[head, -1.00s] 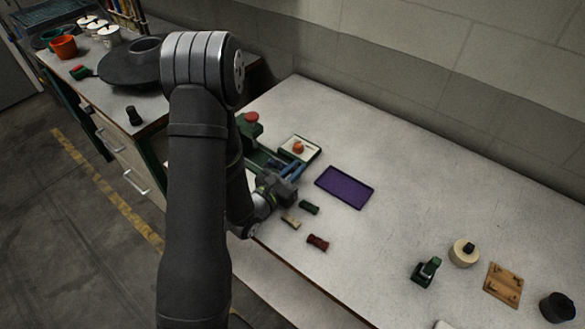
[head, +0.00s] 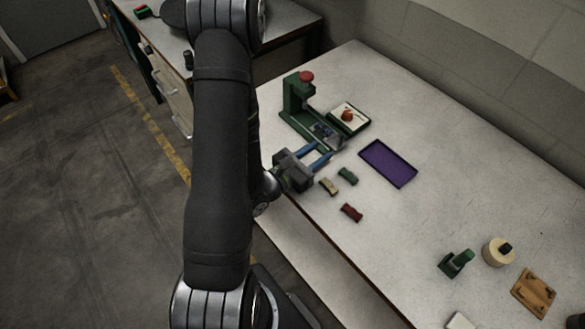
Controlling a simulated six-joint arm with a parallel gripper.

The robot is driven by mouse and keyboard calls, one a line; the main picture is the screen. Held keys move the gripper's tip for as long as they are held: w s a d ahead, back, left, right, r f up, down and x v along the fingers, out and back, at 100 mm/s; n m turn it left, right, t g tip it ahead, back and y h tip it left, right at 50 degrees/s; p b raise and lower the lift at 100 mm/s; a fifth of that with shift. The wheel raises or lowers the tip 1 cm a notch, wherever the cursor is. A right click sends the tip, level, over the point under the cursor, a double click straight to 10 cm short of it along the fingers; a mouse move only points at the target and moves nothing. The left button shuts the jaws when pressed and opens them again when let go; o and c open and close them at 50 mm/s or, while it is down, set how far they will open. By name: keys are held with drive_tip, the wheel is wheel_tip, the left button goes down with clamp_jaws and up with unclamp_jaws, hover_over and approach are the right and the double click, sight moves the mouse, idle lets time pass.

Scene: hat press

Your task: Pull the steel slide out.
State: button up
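The green hat press (head: 297,105) with a red knob stands near the left end of the table. The steel slide (head: 334,141) shows as a small grey plate at the front right of the press base, low and close to the table. My gripper (head: 323,149) is just in front of it, with its two blue fingers pointing toward the slide. The fingers look spread with a gap between them. The fingertips are at or very near the slide's front end; whether they touch it I cannot tell. The slide's handle is not clearly visible.
A purple tray (head: 388,163) lies farther right. Green (head: 348,176), tan (head: 329,187) and dark red (head: 351,212) small pieces lie right of my gripper. The table's middle is clear.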

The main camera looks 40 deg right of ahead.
sight(338, 138)
drive_tip(key=shift+a, duration=4.25)
drive_tip(key=shift+d, duration=0.15)
drive_tip(key=shift+d, duration=7.9)
drive_tip(key=a, duration=1.5)
drive_tip(key=shift+d, duration=0.1)
drive_tip(key=shift+d, duration=8.15)
drive_tip(key=shift+w, duration=0.15)
